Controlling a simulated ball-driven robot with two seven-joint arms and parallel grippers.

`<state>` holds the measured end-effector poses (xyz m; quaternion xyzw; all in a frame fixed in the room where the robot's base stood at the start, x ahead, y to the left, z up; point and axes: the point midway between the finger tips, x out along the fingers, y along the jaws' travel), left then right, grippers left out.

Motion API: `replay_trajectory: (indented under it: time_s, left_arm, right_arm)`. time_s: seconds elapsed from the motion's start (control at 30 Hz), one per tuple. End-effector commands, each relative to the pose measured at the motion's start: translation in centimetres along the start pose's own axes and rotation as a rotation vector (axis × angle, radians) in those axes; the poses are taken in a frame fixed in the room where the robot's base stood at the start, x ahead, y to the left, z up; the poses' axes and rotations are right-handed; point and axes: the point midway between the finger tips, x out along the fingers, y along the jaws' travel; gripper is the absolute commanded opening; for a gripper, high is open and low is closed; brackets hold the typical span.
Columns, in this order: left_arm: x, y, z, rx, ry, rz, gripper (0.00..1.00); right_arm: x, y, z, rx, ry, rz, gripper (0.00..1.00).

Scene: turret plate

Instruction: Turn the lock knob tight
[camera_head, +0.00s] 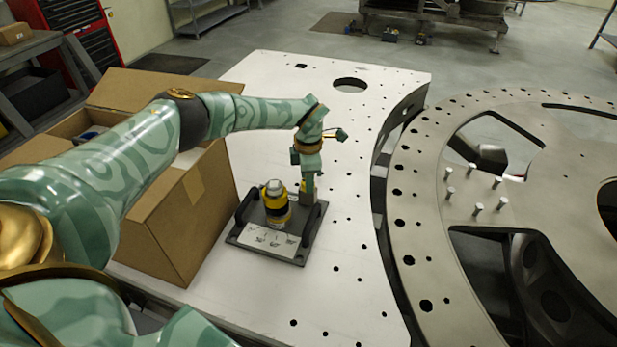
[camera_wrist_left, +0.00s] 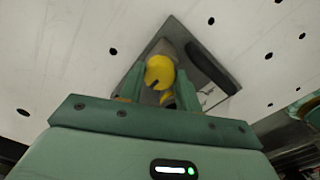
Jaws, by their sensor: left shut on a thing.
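My left gripper (camera_head: 308,190) reaches down over the right side of a dark fixture plate (camera_head: 243,237). Its fingers are shut on the lock knob, which the gripper mostly hides in the head view. In the left wrist view the yellow knob (camera_wrist_left: 159,72) shows between the two green fingers (camera_wrist_left: 157,86). A yellow and black cylinder (camera_head: 276,208) with a silver top stands upright on the plate, just left of the gripper and apart from it. My right gripper is not in view.
The plate has black side handles and a marked white label (camera_head: 268,241). It lies on a white, holed table (camera_head: 345,215). An open cardboard box (camera_head: 185,225) stands close on the left. A large round metal turret plate (camera_head: 410,195) is at the right.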

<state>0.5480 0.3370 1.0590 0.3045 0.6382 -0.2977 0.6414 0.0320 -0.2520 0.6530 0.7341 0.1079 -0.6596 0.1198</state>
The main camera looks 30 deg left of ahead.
Motion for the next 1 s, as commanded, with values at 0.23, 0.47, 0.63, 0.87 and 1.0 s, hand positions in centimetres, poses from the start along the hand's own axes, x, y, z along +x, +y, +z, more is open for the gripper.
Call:
replay_trajectory:
  time_s: [0.23,0.47,0.63,0.87,1.0]
  left_arm:
    - [-0.2,0.2,0.1,0.002,-0.003,0.005,0.11]
    - [-0.1,0.1,0.1,0.001,-0.002,0.004,0.56]
    - [-0.1,0.1,0.0,0.000,-0.001,0.002,0.56]
    - [-2.9,0.1,0.1,0.000,-0.003,0.004,0.56]
    - [-6.6,0.2,0.1,0.000,-0.004,0.006,0.56]
  right_arm:
    - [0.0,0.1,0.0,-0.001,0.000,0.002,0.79]
    - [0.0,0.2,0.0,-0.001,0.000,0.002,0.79]
    - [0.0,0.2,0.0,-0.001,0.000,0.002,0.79]
    - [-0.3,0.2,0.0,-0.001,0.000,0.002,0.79]
    - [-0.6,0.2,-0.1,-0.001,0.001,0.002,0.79]
